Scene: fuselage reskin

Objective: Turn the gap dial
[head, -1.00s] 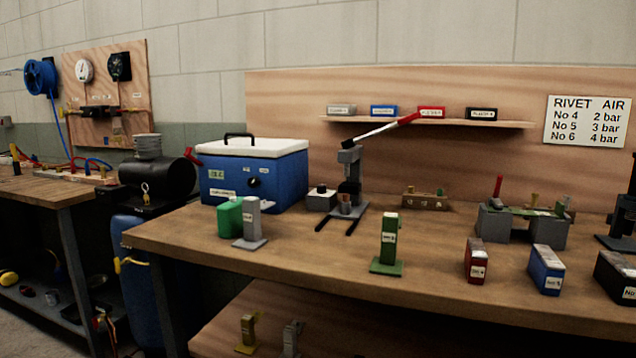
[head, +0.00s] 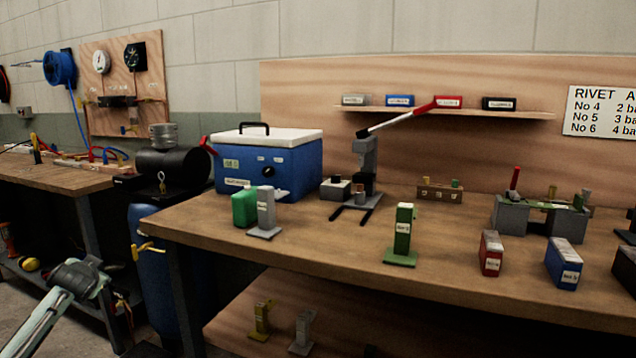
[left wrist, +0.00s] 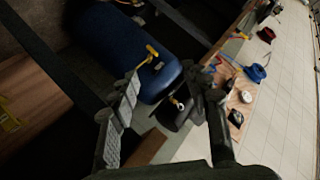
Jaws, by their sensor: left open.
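No label for the gap dial is readable, so I cannot tell which part it is. A black knob (head: 267,171) sits on the front of the blue box with a white lid (head: 300,167). A lever press (head: 365,165) with a red-tipped handle stands on the bench to the right of the box. My left gripper (head: 92,272) is at the lower left of the head view, in front of the benches and apart from everything. In the left wrist view its open fingers (left wrist: 168,82) have nothing held between them. My right gripper is not in view.
A black cylinder (head: 172,170) and a blue tank (head: 155,262) stand at the bench's left end. Green and grey stands (head: 402,238) and coloured blocks (head: 490,254) occupy the wooden bench (head: 330,262). Round gauges hang on a wall board (head: 100,88).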

